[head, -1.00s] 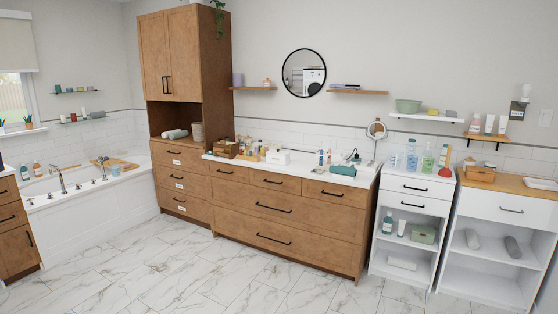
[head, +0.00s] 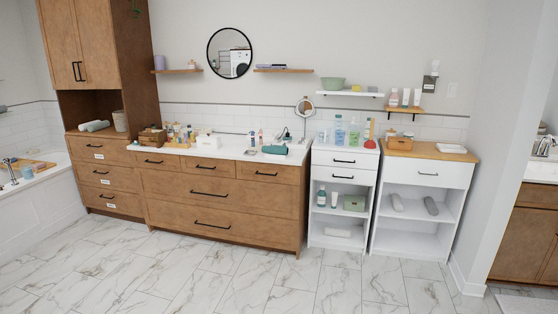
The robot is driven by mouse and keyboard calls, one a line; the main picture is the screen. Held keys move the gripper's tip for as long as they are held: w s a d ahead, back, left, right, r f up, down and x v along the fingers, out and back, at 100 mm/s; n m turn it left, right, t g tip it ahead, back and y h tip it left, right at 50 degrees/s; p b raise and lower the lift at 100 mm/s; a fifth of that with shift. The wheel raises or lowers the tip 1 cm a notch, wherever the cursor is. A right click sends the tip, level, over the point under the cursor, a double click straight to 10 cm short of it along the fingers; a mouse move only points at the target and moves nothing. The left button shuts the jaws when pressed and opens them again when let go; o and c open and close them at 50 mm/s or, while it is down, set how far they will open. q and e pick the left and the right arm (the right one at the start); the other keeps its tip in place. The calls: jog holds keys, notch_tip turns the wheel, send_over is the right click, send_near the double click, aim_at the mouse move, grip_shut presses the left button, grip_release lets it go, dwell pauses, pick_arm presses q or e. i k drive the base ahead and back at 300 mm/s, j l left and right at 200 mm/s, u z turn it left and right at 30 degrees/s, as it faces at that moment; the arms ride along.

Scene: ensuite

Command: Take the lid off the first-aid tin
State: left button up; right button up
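No thing in the head view can be made out for sure as the first-aid tin. A small green box (head: 354,203) sits on the open shelf of the narrow white cabinet. A white box (head: 208,142) stands among bottles on the long counter. Both are too small to tell whether they have a lid or a marking. Neither of my grippers is in view.
A long wooden vanity (head: 215,210) runs along the wall. The narrow white cabinet (head: 343,159) and a white unit with a wooden top (head: 430,151) stand to its right. A wall end (head: 488,150) juts out farther right. The marble floor (head: 200,275) in front is clear.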

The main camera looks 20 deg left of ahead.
aim_at(208, 136)
jog(key=i+j, duration=0.2)
jog(key=j, duration=0.15)
jog(key=i+j+z, duration=0.1)
jog(key=j, duration=0.25)
jog(key=i+j, duration=0.3)
jog(key=i+j+z, duration=0.15)
jog(key=j, duration=0.25)
jog(key=i+j, duration=0.2)
jog(key=j, duration=0.15)
jog(key=i+j+z, duration=0.1)
jog(key=j, duration=0.3)
jog(key=i+j, duration=0.2)
jog(key=j, duration=0.15)
jog(key=i+z, duration=0.05)
